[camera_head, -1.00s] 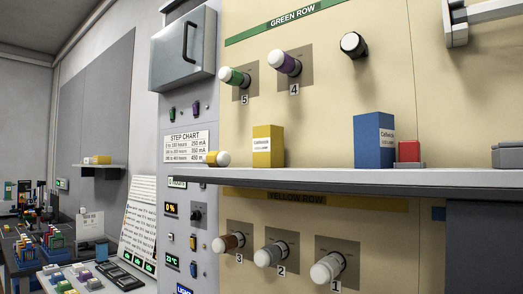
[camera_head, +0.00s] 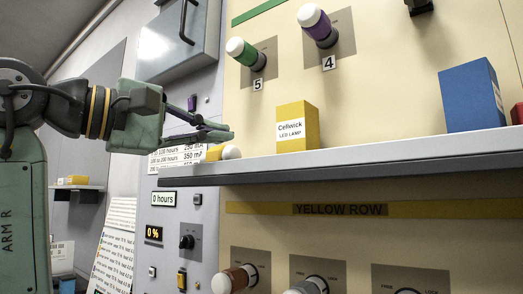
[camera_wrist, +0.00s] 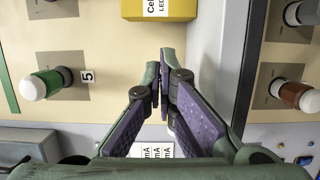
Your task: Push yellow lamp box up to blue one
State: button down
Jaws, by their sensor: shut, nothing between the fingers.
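The yellow lamp box (camera_head: 292,135), labelled Cellwick LED LAMP, stands upright on the shelf. The blue lamp box (camera_head: 470,95) stands farther right on the same shelf, with a wide gap between the two. My gripper (camera_head: 226,132) is shut and empty above the shelf's left end. It points right, toward the yellow box, and is apart from it. In the wrist view the yellow box (camera_wrist: 150,11) is at the top edge, partly cut off, beyond my gripper's closed fingertips (camera_wrist: 160,75). The blue box is outside the wrist view.
A red object (camera_head: 517,114) stands right of the blue box. Lamps 5 (camera_head: 246,54) and 4 (camera_head: 318,26) stick out from the wall above.

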aim_at(298, 136)
jog(key=shift+w+d, duration=0.15)
jog(key=shift+d, duration=0.25)
jog(key=p+x, duration=0.1)
jog(key=x, duration=0.8)
jog(key=shift+d, duration=0.1)
